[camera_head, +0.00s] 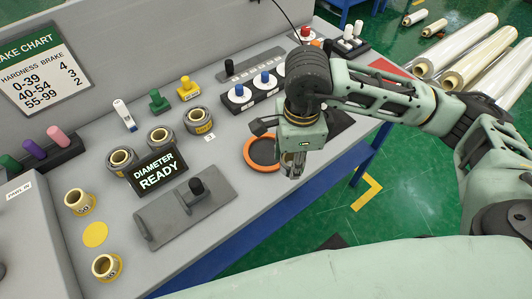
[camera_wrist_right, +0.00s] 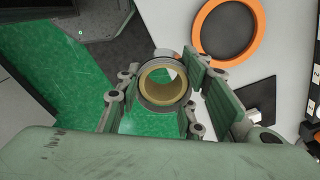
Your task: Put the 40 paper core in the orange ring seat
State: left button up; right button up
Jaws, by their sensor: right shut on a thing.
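The orange ring seat (camera_head: 247,153) lies on the grey bench, a ring around a dark, empty middle; it also shows at the top of the right wrist view (camera_wrist_right: 260,35). My right gripper (camera_head: 292,166) hangs just right of the ring near the bench's front edge, pointing down. In the right wrist view its fingers are shut on a paper core (camera_wrist_right: 148,86) with a tan bore, seen end-on. The core is apart from the ring, to its lower left there. Its number cannot be read. My left gripper is not in view.
Two yellow-labelled cores (camera_head: 79,203) (camera_head: 106,267) stand at left, with a bare yellow disc (camera_head: 95,234) between them. A grey plate with a black knob (camera_head: 197,187) lies left of the ring.

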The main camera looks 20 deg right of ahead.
jog(key=r+m, duration=0.2)
jog(key=m, duration=0.2)
jog(key=p, duration=0.3)
send_over(266, 153)
jog(key=f, duration=0.4)
jog(key=s+f, duration=0.1)
jog(key=f, duration=0.1)
jog(key=shift+f, duration=0.4)
jog(key=shift+w+f+p, duration=0.35)
jog(key=shift+f, duration=0.05)
notch_tip(266, 153, down, 3)
jog(key=shift+f+p, duration=0.1)
jog(key=shift+p, duration=0.65)
jog(key=shift+f, duration=0.25)
